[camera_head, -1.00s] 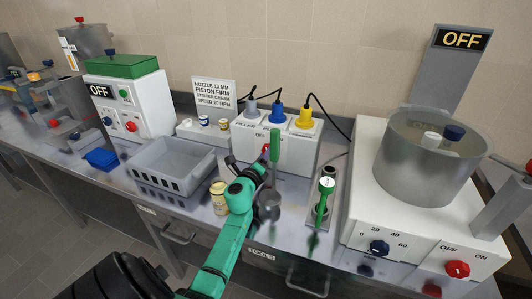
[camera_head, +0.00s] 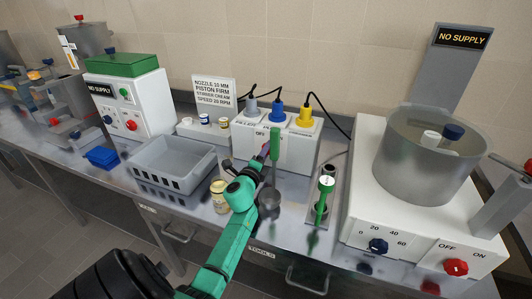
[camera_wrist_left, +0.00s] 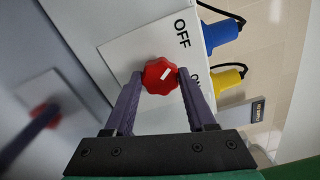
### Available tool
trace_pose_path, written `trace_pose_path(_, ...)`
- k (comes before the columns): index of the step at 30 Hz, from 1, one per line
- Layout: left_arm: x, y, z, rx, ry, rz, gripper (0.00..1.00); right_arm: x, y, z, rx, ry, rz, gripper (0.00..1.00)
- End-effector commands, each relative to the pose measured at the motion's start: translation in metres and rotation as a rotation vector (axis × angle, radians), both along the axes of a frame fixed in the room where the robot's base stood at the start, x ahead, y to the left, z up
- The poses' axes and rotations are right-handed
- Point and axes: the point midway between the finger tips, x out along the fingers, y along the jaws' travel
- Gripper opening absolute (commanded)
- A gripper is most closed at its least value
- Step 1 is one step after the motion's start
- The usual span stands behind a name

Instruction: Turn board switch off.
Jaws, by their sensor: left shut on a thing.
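The board (camera_head: 300,150) is a white box at the back of the bench with grey, blue and yellow plugs on top. Its switch is a red knob (camera_wrist_left: 157,83) with a white mark, seen in the left wrist view beside the words OFF and ON. The mark is tilted towards OFF. My left gripper (camera_wrist_left: 160,78) is shut on the knob, one finger on each side. In the head view the left gripper (camera_head: 266,152) reaches the board's front, and the knob is mostly hidden there. My right gripper is not in view.
Green-handled tools, one upright (camera_head: 275,145) close to my gripper and one in a stand (camera_head: 325,195), are nearby. A grey crate (camera_head: 172,180) and a cream jar (camera_head: 219,198) lie left. A white mixer (camera_head: 400,190) stands right. Two displays, one on the mixer's post (camera_head: 463,38), read NO SUPPLY.

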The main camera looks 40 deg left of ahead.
Motion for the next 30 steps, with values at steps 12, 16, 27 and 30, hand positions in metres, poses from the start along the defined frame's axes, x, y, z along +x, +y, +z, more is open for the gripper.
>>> trace_pose_path(12, 0.000, 0.000, 0.000, -0.002, 0.000, 0.001, 0.86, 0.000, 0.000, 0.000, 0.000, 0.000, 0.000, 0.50)
trace_pose_path(16, -0.002, 0.000, -0.001, -0.001, 0.001, 0.000, 0.86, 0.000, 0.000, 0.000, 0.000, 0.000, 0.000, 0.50)
trace_pose_path(27, -0.070, -0.024, -0.004, -0.003, 0.005, -0.001, 0.86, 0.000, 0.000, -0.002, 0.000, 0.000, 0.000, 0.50)
trace_pose_path(30, -0.099, -0.034, -0.005, -0.005, 0.004, 0.002, 0.86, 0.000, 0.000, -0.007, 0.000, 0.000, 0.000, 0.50)
